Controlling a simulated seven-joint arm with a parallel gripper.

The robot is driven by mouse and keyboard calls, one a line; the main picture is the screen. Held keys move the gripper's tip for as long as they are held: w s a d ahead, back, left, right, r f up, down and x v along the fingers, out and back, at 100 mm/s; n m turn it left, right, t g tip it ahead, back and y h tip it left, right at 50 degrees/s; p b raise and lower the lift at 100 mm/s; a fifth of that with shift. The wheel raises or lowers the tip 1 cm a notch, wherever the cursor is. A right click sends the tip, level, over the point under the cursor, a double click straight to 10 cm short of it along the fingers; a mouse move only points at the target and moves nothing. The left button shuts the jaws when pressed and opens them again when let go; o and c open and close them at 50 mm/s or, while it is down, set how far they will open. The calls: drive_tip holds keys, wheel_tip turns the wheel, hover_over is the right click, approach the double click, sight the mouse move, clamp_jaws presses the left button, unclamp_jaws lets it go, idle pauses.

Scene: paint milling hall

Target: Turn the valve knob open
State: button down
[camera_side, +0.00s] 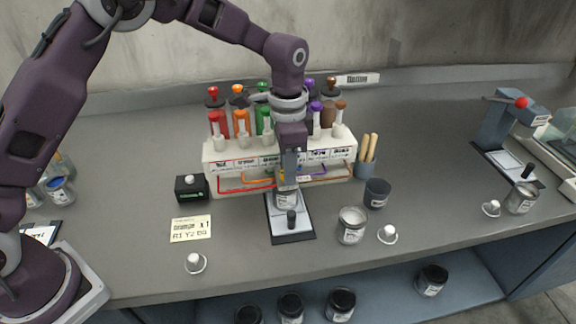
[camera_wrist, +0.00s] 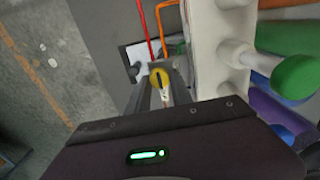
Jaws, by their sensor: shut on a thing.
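My gripper (camera_side: 289,178) points down in front of the paint rack. It is shut on a small yellow piece, which I take to be the valve knob (camera_wrist: 159,77), between the fingertips in the wrist view. The knob's turn angle is hard to tell. In the side view my gripper hides it. A glass jar (camera_side: 287,199) stands under my fingers on a dark-edged pad (camera_side: 291,226). The white rack (camera_side: 224,152) carries several taps with coloured handles and coloured pipes along its front; a green handle (camera_wrist: 296,77) is close in the wrist view.
A small black box (camera_side: 191,188) and a note card (camera_side: 190,228) lie left of the pad. A cup of wooden sticks (camera_side: 364,170) stands beside the rack. The counter's left front is mostly clear.

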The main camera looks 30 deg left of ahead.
drive_tip(key=shift+n, duration=0.3)
drive_tip(key=n, duration=0.3)
drive_tip(key=shift+n, duration=0.3)
drive_tip(key=n, duration=0.4)
drive_tip(key=shift+a+n, duration=0.1)
drive_tip(key=shift+n, duration=0.2)
drive_tip(key=n, duration=0.4)
drive_tip(key=shift+n, duration=2.5)
drive_tip(key=c, duration=1.1)
unclamp_jaws()
drive_tip(key=shift+c, duration=0.2)
